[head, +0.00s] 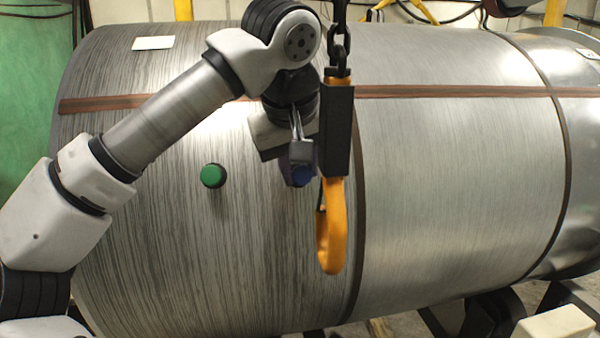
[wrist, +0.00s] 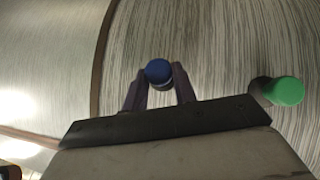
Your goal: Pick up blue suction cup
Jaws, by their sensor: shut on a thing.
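The blue suction cup (wrist: 158,71) is a small round blue piece against the side of the large metal cylinder. In the wrist view it sits between the two fingertips of my gripper (wrist: 160,80), which is shut on it. In the head view a bit of the blue suction cup (head: 301,175) shows below my gripper (head: 294,172), partly hidden by the fingers and the hanging hook. I cannot tell whether the cup still touches the cylinder.
A green suction cup (head: 212,176) is on the cylinder (head: 450,190) to the left; the green cup (wrist: 284,91) shows at right in the wrist view. An orange hook (head: 331,235) on a dark chain hangs close beside my gripper. Brown straps band the cylinder.

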